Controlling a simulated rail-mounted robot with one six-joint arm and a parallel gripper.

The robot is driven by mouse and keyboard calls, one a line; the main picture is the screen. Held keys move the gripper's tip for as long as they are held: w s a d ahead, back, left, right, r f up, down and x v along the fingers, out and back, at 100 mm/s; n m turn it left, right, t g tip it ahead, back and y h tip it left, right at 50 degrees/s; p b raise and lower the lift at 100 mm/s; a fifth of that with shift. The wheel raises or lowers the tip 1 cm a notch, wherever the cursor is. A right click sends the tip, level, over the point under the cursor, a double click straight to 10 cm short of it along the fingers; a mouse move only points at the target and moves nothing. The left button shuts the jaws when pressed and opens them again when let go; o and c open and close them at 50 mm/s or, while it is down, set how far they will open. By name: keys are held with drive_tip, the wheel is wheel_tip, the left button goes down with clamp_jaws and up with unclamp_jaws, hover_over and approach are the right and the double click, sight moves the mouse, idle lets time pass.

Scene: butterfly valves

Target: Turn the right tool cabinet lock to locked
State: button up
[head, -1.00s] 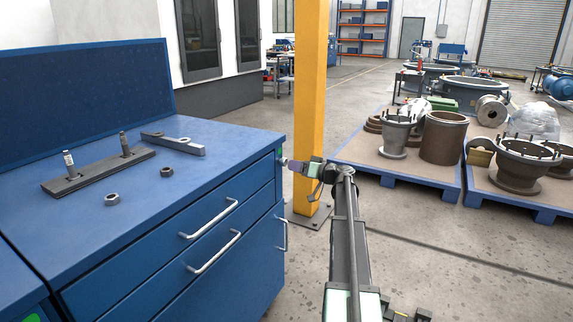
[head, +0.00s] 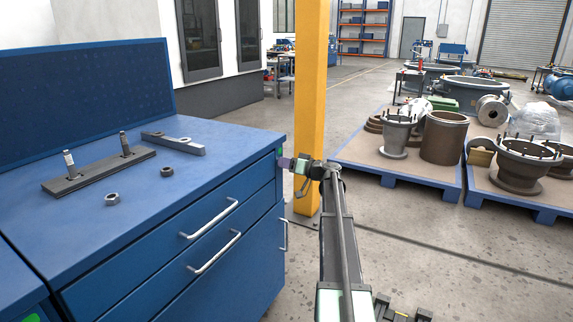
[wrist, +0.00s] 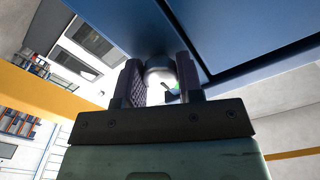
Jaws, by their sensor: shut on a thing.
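The blue tool cabinet (head: 150,225) stands at the left in the head view, with its lock on the front near the top right corner. A small green patch (head: 280,153) shows there. My gripper (head: 284,163) is at that corner, and its fingers cover most of the lock in the head view. In the wrist view my gripper (wrist: 160,82) has its two ridged fingers on either side of the round silver lock (wrist: 158,66), shut on it. A green mark (wrist: 176,88) shows between the fingers. The lock's exact angle is hard to tell.
A yellow post (head: 310,110) stands just behind my gripper. The cabinet top holds a dark plate with studs (head: 98,172), a grey bar (head: 173,143) and two nuts. Drawer handles (head: 210,218) stick out at the front. Pallets (head: 400,165) with flanged castings stand at the right.

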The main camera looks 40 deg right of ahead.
drive_tip(key=shift+m, duration=0.4)
drive_tip(key=shift+r+m, duration=0.15)
drive_tip(key=shift+m, duration=8.35)
drive_tip(key=o, duration=0.9)
